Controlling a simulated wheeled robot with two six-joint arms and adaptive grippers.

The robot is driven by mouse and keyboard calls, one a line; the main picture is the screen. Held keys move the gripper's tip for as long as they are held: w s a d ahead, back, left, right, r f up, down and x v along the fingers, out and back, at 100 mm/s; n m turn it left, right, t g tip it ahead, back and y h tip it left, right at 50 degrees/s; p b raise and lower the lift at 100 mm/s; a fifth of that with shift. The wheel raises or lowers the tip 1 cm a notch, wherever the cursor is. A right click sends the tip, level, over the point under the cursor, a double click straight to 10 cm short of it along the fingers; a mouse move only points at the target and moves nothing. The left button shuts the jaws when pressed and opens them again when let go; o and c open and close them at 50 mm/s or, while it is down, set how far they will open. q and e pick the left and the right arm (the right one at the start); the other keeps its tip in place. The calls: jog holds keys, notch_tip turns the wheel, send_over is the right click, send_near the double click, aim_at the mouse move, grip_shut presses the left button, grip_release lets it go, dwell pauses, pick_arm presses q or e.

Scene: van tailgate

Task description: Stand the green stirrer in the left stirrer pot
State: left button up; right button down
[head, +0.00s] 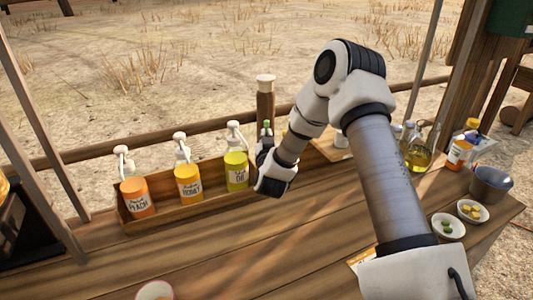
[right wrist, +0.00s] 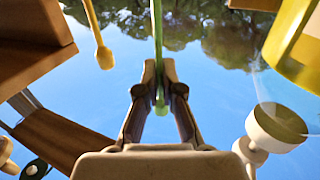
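The green stirrer (right wrist: 157,30) is a thin rod held between the two fingers of my right gripper (right wrist: 158,75). Its rounded end (right wrist: 161,107) shows between the fingers in the right wrist view. In the head view my right gripper (head: 265,148) is over the rack, right of the yellow-green bottle, and a green tip (head: 267,125) shows above it. A yellow stirrer (right wrist: 97,35) with a round end is apart from the gripper in the right wrist view. I cannot make out either stirrer pot; my arm hides part of this area. My left gripper is not in view.
A wooden rack (head: 160,222) holds orange (head: 137,197), yellow (head: 188,182) and yellow-green (head: 236,170) pump bottles. A tall brown cylinder (head: 265,103) with a pale top stands behind the gripper. Bowls (head: 448,227) and a metal bucket (head: 490,185) are at the right. The front counter is mostly clear.

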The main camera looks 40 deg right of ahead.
jog(key=f, duration=0.5)
jog(key=shift+w+d, duration=0.2)
jog(key=shift+d, duration=0.05)
jog(key=shift+s+a+r, duration=0.1)
jog(key=shift+a+r, duration=0.05)
jog(key=c, duration=1.3)
grip_release()
jog(key=shift+f, duration=0.25)
jog(key=shift+r, duration=0.1)
